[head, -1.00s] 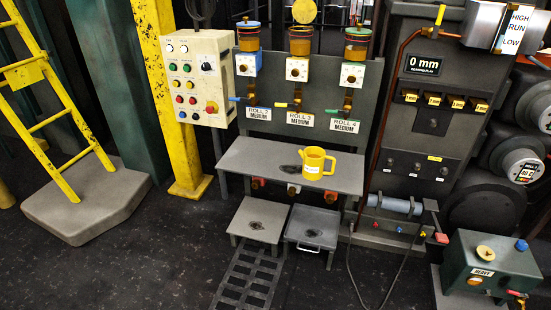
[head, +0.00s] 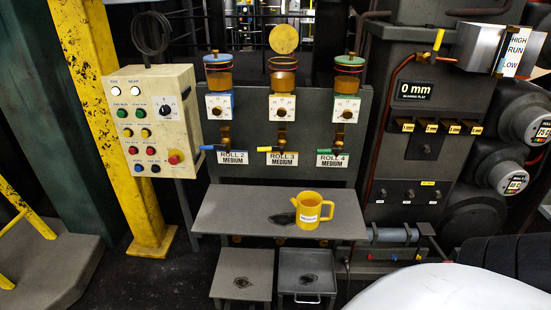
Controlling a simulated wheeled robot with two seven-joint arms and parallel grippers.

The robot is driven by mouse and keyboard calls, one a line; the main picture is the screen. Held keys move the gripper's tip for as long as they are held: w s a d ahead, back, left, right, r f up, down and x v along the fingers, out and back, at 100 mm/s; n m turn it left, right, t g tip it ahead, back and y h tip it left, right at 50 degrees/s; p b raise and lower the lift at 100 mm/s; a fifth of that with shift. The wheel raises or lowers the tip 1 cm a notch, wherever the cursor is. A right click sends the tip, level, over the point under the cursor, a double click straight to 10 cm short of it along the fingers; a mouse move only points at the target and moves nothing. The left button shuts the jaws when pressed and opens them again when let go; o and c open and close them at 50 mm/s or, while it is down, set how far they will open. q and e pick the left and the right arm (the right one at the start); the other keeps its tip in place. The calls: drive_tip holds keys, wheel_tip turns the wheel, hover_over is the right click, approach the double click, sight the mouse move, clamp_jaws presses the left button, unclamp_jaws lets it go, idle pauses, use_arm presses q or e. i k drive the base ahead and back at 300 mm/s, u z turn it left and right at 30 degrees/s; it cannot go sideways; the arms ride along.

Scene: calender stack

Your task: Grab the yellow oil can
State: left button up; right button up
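The yellow oil can (head: 310,211) stands upright on the grey shelf (head: 240,213), right of the shelf's middle. Its spout points left and its handle is on the right. A white label is on its front. A dark oil stain lies on the shelf just left of it. Neither of my grippers shows in the head view, and nothing touches the can.
Above the shelf hang three oilers with taps (head: 282,102). A cream control box (head: 152,121) and a yellow post (head: 113,125) stand left. Two low grey stands (head: 243,277) sit below the shelf. A grey machine cabinet (head: 410,160) stands right. A white rounded surface fills the lower right corner.

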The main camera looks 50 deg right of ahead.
sight(308, 204)
drive_tip(key=z, duration=0.5)
drive_tip(key=i, duration=1.05)
drive_tip(key=z, duration=0.8)
